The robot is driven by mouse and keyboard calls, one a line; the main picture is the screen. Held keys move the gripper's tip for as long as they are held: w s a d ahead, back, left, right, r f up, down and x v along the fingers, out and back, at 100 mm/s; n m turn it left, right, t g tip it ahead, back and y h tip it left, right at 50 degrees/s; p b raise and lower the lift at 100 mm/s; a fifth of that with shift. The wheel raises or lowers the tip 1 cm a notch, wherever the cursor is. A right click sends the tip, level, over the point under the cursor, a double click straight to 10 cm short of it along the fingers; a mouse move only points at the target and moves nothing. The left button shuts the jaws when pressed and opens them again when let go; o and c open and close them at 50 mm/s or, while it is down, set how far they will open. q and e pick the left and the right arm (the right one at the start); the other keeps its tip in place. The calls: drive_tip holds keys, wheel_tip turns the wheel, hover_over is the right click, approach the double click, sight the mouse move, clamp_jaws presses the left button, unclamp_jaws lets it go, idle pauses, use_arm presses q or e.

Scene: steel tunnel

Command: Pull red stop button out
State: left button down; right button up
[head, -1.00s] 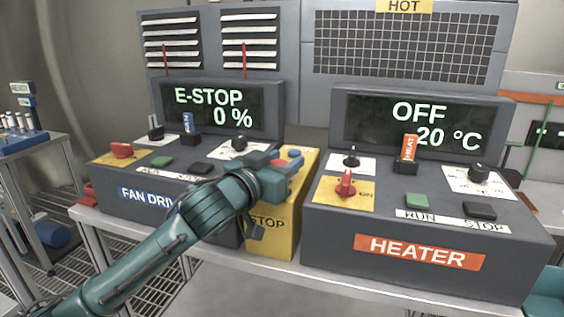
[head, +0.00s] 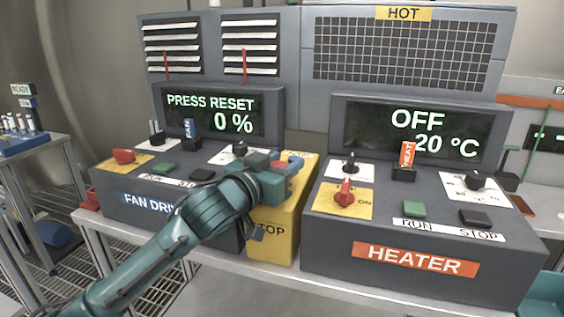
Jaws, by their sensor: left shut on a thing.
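The red stop button (head: 279,164) sits on top of the yellow stop box (head: 284,232), between the fan drive console and the heater console. My left gripper (head: 279,169) comes in from the front left and is shut on the button, hiding most of it. Only a small red part shows between the fingers. The fan drive display (head: 211,114) reads "PRESS RESET" and "0 %". My right gripper is not in view.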

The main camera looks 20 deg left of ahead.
use_arm(q)
drive_tip(key=c, duration=1.3)
unclamp_jaws()
drive_tip(key=shift+r, duration=0.35)
drive_tip(key=o, duration=0.5)
drive_tip(key=shift+f, duration=0.15)
drive_tip(key=shift+c, duration=0.2)
drive_tip(key=shift+s, duration=0.1)
drive_tip(key=p+v, duration=0.2)
drive_tip(key=v, duration=1.1)
drive_tip(key=shift+f, duration=0.15)
